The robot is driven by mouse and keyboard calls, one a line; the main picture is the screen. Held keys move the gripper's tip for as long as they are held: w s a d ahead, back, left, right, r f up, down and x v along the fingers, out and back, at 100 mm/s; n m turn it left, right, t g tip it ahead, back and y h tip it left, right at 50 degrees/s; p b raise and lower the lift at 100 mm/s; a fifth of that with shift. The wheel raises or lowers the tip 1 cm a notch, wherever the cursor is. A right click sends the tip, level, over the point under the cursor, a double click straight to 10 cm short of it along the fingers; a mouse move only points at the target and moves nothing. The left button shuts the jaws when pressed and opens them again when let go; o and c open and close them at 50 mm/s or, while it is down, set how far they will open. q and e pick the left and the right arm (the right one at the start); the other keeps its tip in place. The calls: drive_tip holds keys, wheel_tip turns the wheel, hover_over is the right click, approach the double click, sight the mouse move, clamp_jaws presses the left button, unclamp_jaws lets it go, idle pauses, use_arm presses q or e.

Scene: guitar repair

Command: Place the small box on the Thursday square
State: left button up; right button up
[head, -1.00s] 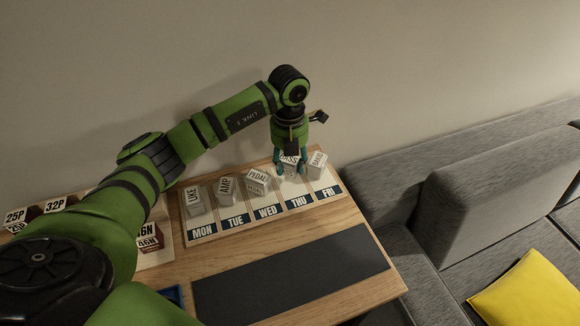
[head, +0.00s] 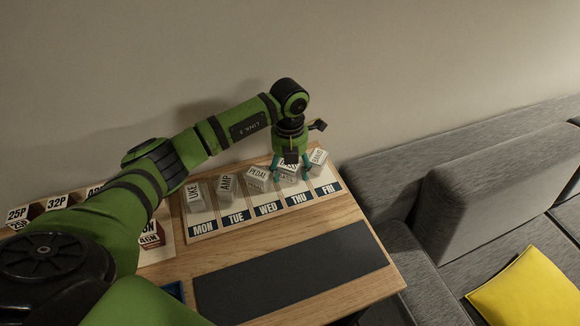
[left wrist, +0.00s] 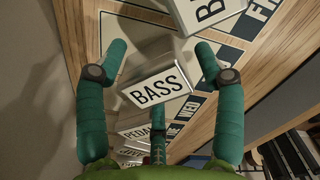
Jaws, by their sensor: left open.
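The small box, a pale block lettered BASS (head: 288,172), is at the Thursday column of the weekday board, above the THU label (head: 299,199). My left gripper (head: 291,166) is over it, with a finger on either side. In the left wrist view the BASS box (left wrist: 157,89) lies turned at an angle between the spread fingers of the open left gripper (left wrist: 161,49). Gaps show between the box and the two upper fingertips. The head view does not show clearly whether its base is fully on the board. My right gripper is not in view.
Similar blocks stand on the board: LUKE (head: 194,196), AMP (head: 226,187), PEDAL (head: 256,178) and, close on the right, another lettered block (head: 318,161). A dark mat (head: 290,270) lies clear in front. Dark red blocks (head: 152,235) stand left. A grey sofa (head: 470,200) is at right.

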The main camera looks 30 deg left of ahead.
use_arm(q)
drive_tip(key=shift+r, duration=0.5)
wheel_tip(320, 180, up, 11)
drive_tip(key=b, duration=0.2)
drive_tip(key=shift+r, duration=0.15)
